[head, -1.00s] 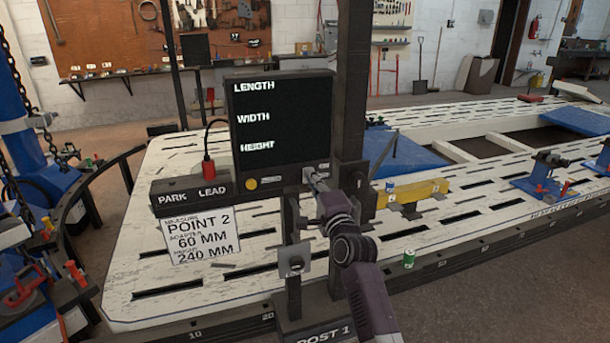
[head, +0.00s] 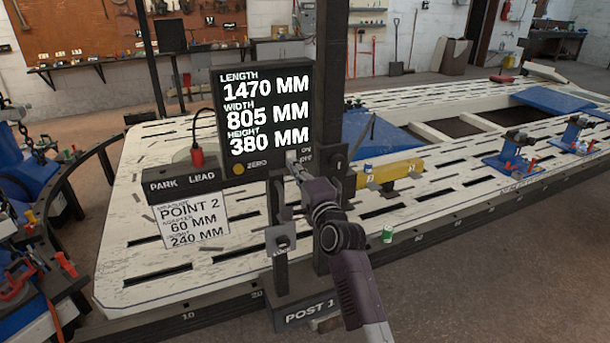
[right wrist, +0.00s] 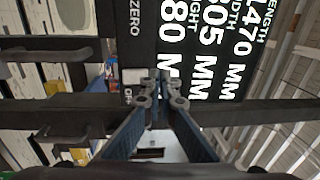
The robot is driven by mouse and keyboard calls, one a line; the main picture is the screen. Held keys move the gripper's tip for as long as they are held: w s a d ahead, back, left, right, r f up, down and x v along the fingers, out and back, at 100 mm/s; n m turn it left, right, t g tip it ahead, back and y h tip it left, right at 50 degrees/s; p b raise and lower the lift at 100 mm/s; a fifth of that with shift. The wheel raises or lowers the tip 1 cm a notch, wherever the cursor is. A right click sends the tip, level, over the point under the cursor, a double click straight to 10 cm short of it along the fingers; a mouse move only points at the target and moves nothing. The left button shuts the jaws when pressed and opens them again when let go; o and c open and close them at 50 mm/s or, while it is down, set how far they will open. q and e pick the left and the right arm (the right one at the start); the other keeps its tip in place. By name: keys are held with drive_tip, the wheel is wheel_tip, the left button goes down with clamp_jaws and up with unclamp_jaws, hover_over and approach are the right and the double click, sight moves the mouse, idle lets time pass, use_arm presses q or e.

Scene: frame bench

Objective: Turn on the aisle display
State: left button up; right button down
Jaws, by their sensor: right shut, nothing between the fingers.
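The aisle display (head: 266,110) is a black panel on the post, and it is lit with length 1470 mm, width 805 mm and height 380 mm. Its white on/off switch (head: 291,156) sits at the lower right of the panel, beside the yellow zero button (head: 238,168). My right gripper (head: 296,170) is shut and empty, with its tips at or just in front of the switch; contact cannot be told. In the right wrist view the closed fingertips (right wrist: 158,80) are close to the switch (right wrist: 134,76) and the lit digits (right wrist: 205,50). My left gripper is not in view.
The slotted bench (head: 150,265) spreads behind.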

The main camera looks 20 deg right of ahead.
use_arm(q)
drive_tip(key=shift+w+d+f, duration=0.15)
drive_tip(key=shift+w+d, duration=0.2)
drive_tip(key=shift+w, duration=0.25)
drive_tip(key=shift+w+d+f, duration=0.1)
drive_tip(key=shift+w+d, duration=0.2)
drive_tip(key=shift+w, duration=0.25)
use_arm(e)
drive_tip(key=s+r, duration=0.1)
drive_tip(key=s, duration=0.6)
drive_tip(key=shift+r, duration=0.25)
drive_tip(key=shift+w+d+f, duration=0.1)
